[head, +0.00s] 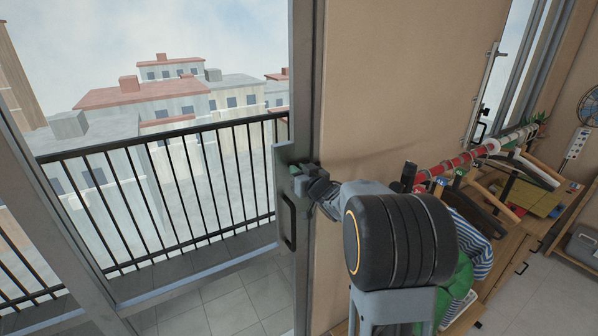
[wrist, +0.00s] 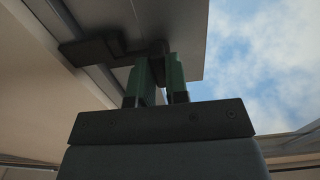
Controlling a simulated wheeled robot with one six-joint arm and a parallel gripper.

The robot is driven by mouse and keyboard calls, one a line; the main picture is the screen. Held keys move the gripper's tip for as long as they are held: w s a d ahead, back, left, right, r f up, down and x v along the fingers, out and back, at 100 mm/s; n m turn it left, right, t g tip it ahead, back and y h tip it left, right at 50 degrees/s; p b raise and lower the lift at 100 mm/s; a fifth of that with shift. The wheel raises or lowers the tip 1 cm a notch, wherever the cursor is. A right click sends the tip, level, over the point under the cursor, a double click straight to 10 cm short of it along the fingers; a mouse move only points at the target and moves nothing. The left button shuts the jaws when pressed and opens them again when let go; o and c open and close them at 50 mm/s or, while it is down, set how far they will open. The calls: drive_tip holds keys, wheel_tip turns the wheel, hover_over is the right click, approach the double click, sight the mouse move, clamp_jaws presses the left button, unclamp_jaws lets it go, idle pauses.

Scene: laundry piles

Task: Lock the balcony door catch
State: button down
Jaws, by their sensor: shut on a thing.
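The balcony door's grey metal edge (head: 303,60) stands upright in the middle of the head view, with a dark pull handle (head: 289,222) low on it. The dark catch (wrist: 90,49) shows in the wrist view on the grey metal, its end reaching to my fingertips. My gripper (head: 301,174) is at the door edge above the handle in the head view. In the wrist view my gripper (wrist: 159,75) has its two green fingers close together, shut on the end of the catch. The fingers hide part of the catch, and its exact setting cannot be told.
A black balcony railing (head: 170,190) lies beyond the door at left. A beige wall (head: 400,80) is right of the door edge. A red-and-white rail (head: 465,160), hangers and striped and green clothes crowd the right, by a wooden cabinet (head: 545,225). Some tiled floor is clear at lower right.

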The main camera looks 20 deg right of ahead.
drive_tip(key=c, duration=1.1)
unclamp_jaws()
drive_tip(key=s+b, duration=0.1)
drive_tip(key=s, duration=0.3)
drive_tip(key=s+d+b, duration=0.1)
drive_tip(key=s, duration=0.8)
drive_tip(key=shift+s+d+b, duration=0.3)
drive_tip(key=shift+s+b, duration=0.1)
